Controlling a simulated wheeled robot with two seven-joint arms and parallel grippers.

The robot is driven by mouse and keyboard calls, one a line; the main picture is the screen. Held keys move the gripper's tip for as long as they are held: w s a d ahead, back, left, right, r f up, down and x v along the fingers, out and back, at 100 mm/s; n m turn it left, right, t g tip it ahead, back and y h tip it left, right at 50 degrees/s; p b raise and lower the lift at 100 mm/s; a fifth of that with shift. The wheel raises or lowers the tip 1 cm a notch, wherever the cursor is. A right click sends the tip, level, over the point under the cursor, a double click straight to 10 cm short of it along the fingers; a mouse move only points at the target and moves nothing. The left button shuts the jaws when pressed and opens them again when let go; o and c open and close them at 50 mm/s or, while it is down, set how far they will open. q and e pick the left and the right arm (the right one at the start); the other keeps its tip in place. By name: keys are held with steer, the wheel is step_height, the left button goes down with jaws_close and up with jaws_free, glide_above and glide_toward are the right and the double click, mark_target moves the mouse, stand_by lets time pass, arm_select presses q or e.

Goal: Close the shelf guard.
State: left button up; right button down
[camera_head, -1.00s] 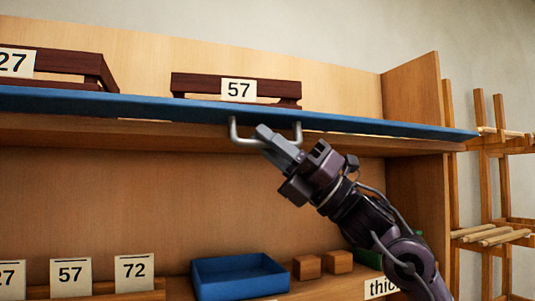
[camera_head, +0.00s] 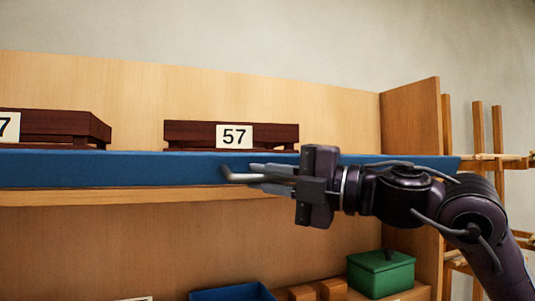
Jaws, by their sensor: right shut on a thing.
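The shelf guard (camera_head: 110,169) is a long blue panel along the front edge of the upper shelf. Its broad face now shows to the camera. A grey metal handle (camera_head: 240,177) sticks out from it near the middle. My right gripper (camera_head: 262,178) comes in from the right and is shut on the handle; its body hides the handle's right part. My left gripper is not in view.
Dark wooden stands (camera_head: 190,134) with number cards sit on the shelf behind the guard. Below are a blue tray (camera_head: 232,292), small wooden blocks (camera_head: 333,289) and a green box (camera_head: 381,272). A wooden rack (camera_head: 488,130) stands at the right.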

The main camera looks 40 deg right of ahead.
steer(key=r+m+p, duration=0.1)
steer(key=p, duration=0.1)
steer(key=m+g+h+p, duration=0.1)
steer(key=p, duration=0.2)
steer(key=shift+w+d+r+g, duration=0.1)
steer(key=shift+w+r+g, duration=0.2)
steer(key=shift+w+r, duration=0.1)
steer(key=shift+w+f+m+g+h+p, duration=0.1)
steer(key=shift+m+g+h+p, duration=0.25)
steer(key=shift+p, duration=0.7)
steer(key=c, duration=1.7)
jaws_free()
